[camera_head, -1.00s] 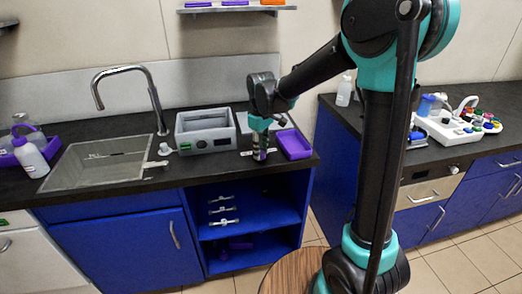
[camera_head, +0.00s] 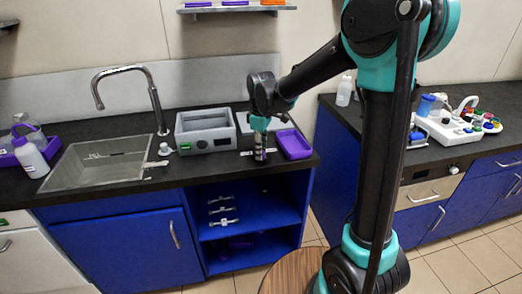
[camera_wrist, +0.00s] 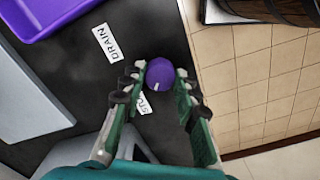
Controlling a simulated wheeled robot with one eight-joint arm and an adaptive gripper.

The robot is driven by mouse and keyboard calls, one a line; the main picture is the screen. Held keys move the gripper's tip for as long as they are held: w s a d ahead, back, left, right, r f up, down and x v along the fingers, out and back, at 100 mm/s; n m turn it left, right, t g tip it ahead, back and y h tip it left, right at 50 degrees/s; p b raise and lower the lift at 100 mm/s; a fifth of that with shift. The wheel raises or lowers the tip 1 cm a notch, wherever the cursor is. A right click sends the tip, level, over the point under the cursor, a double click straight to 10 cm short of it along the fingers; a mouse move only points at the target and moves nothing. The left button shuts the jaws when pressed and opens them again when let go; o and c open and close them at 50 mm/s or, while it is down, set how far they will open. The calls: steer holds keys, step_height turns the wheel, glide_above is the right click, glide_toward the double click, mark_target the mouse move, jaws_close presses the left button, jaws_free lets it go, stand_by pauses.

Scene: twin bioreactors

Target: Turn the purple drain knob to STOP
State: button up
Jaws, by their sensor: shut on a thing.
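The purple drain knob (camera_wrist: 160,73) is between the fingertips of my gripper (camera_wrist: 158,82) in the wrist view, and the fingers are shut on it. A short white mark on the knob points toward the bottom of that view. The DRAIN label (camera_wrist: 107,43) lies to the upper left of the knob, and the STOP label (camera_wrist: 143,103) lies just below and left of it, partly covered by a finger. In the head view my gripper (camera_head: 260,155) points down at the dark counter's front; the knob is hidden there.
A purple tray (camera_head: 293,144) lies right of my gripper, and a grey box device (camera_head: 205,131) stands to its left. A sink (camera_head: 97,164) with a tall faucet is farther left. The counter's front edge is close to the gripper, with open blue shelves (camera_head: 250,215) below.

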steer(key=o, duration=1.2)
steer(key=shift+c, duration=0.2)
step_height(320, 180, up, 12)
